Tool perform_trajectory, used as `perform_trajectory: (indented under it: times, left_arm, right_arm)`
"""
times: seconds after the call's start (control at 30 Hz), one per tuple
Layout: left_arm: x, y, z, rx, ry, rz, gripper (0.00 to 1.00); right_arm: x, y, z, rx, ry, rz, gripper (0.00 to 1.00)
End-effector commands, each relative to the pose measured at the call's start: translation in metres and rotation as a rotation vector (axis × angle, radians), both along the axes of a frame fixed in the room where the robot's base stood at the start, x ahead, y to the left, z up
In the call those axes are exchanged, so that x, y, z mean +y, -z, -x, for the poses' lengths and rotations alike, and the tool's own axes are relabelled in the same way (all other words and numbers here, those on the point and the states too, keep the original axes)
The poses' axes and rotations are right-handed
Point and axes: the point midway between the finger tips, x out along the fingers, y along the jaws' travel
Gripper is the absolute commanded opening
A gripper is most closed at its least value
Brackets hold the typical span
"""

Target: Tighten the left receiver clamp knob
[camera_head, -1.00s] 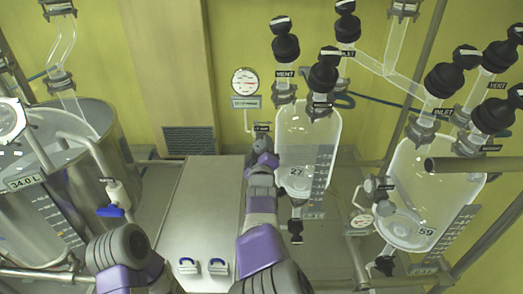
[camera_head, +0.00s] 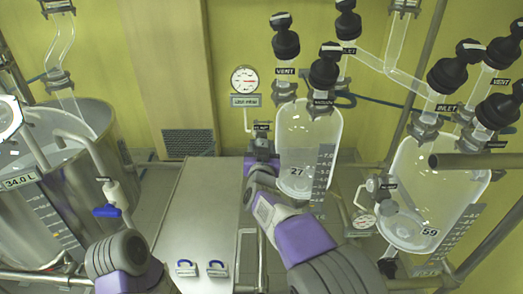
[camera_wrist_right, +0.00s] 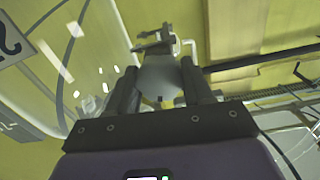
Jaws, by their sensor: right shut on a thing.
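The left receiver is a clear glass vessel marked 27 (camera_head: 308,150) with black-capped necks, hanging right of my right gripper. My right gripper (camera_head: 262,150) is at the vessel's left side, just below a small labelled fitting on the gauge pipe. In the right wrist view my right gripper (camera_wrist_right: 157,88) is shut on a smooth grey knob-like thing (camera_wrist_right: 158,73) between its fingers. A grey clamp-like bracket (camera_wrist_right: 155,40) shows just beyond it. In the head view the held thing is mostly hidden by the gripper. My left gripper is out of view; only my left arm shows.
A round gauge (camera_head: 244,79) is on the wall above my right gripper. A second glass receiver marked 59 (camera_head: 432,190) hangs at the right. A grey cabinet (camera_head: 196,215) stands left of my right arm. A large steel vessel (camera_head: 40,215) is at the far left.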

Motion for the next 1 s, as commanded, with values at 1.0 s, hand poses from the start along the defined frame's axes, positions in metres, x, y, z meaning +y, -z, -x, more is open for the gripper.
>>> perform_trajectory:
  times: [1.0]
  left_arm:
    - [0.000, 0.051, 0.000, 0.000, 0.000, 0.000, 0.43]
  right_arm:
    - [-0.001, 0.001, 0.000, -0.003, 0.001, -0.957, 0.20]
